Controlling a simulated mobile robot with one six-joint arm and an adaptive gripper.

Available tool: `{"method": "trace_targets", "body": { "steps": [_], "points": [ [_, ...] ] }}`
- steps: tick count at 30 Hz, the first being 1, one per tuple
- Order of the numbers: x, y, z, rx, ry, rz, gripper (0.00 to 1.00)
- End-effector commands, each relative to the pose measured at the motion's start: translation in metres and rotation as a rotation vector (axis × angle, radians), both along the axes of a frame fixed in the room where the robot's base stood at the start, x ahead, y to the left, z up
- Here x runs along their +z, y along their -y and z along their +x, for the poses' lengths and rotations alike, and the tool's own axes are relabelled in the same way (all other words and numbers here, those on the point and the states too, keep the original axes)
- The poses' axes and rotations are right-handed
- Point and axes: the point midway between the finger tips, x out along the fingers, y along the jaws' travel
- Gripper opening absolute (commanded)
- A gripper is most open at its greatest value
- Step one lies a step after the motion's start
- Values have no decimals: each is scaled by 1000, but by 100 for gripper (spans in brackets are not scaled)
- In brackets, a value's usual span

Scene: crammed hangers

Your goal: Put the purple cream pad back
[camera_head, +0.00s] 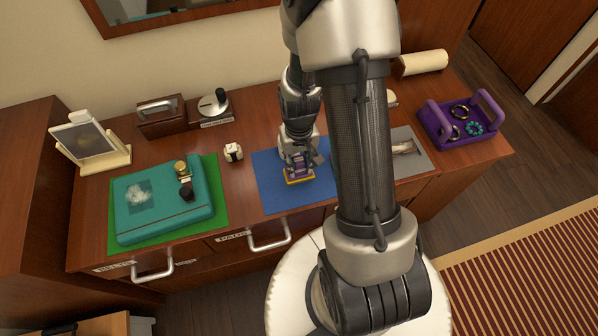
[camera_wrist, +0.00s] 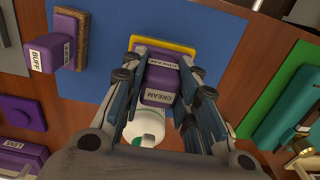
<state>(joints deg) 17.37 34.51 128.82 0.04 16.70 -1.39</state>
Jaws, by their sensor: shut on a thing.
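The purple cream pad (camera_wrist: 165,78) has a yellow base and labels reading CREAM. In the wrist view it sits between the fingers of my gripper (camera_wrist: 158,88), which is shut on its purple grip. In the head view the cream pad (camera_head: 299,174) is over the blue mat (camera_head: 268,185), below my gripper (camera_head: 300,160). I cannot tell whether its base touches the mat. A purple buff pad (camera_wrist: 56,42) with a brown base is at the left on the mat in the wrist view; my arm hides that area in the head view.
A teal case (camera_head: 163,200) lies on a green mat at left. A purple tray (camera_head: 460,122) with rings stands at right. A drawer labelled PADS (camera_head: 232,238) is at the front edge. A purple block marked LINT (camera_wrist: 18,152) and a white-green item (camera_wrist: 146,128) show in the wrist view.

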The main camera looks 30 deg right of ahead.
Motion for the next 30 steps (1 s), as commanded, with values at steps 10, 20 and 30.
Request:
{"method": "trace_targets", "body": {
  "steps": [10,20,30],
  "points": [
    [-39,0,0,0,0,0,9],
    [-42,0,1,0,2,-1,9],
    [-45,0,0,0,2,-1,42]
  ]
}}
